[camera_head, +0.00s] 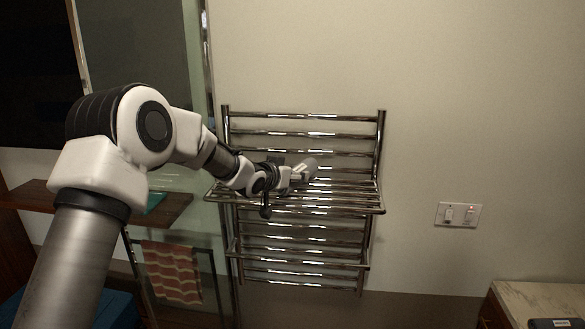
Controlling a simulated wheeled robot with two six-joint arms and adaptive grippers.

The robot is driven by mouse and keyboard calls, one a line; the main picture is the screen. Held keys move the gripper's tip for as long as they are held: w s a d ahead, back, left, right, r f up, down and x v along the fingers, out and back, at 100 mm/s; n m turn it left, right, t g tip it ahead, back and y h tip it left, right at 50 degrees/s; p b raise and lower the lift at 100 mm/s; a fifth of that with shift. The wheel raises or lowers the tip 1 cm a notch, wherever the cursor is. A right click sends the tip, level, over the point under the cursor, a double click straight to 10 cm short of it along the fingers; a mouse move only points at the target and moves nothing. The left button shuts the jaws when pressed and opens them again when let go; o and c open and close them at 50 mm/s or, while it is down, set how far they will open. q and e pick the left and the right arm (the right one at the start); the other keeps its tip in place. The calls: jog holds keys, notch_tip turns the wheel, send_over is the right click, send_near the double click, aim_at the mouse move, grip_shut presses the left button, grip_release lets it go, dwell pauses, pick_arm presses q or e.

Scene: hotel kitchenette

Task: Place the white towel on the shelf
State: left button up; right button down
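The chrome rack (352,189) on the wall has a flat shelf of bars with more bars above and below it. My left arm reaches in from the left, and my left gripper (301,174) is over the shelf, close to its bars. A small pale, rounded thing (309,166) shows at the gripper's tip. It may be the rolled white towel, but it is too small and partly covered to be sure. I cannot tell whether the fingers are closed on it or whether it touches the bars. My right gripper is not in view.
A striped orange towel (172,272) hangs on a dark rail at lower left, below a wooden shelf (168,209). A glass panel with a metal post (207,60) stands left of the rack. A switch plate (458,215) and a pale-topped counter (540,297) are at right.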

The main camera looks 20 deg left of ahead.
pick_arm(q)
jog(key=shift+s+f, duration=0.2)
jog(key=shift+w+a+f, duration=0.1)
jog(key=shift+w+f, duration=0.1)
jog(key=shift+f, duration=0.05)
jog(key=o, duration=1.2)
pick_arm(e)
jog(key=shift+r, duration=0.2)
pick_arm(q)
jog(key=shift+r, duration=0.1)
jog(key=shift+s+r, duration=0.1)
jog(key=shift+r, duration=0.05)
jog(key=b+v, duration=0.1)
jog(key=b, duration=0.1)
jog(key=b+v, duration=0.1)
jog(key=v, duration=0.1)
jog(key=shift+s+f+b, duration=0.3)
jog(key=shift+s+b, duration=0.1)
jog(key=b+v, duration=0.4)
jog(key=v, duration=0.4)
jog(key=shift+r, duration=0.4)
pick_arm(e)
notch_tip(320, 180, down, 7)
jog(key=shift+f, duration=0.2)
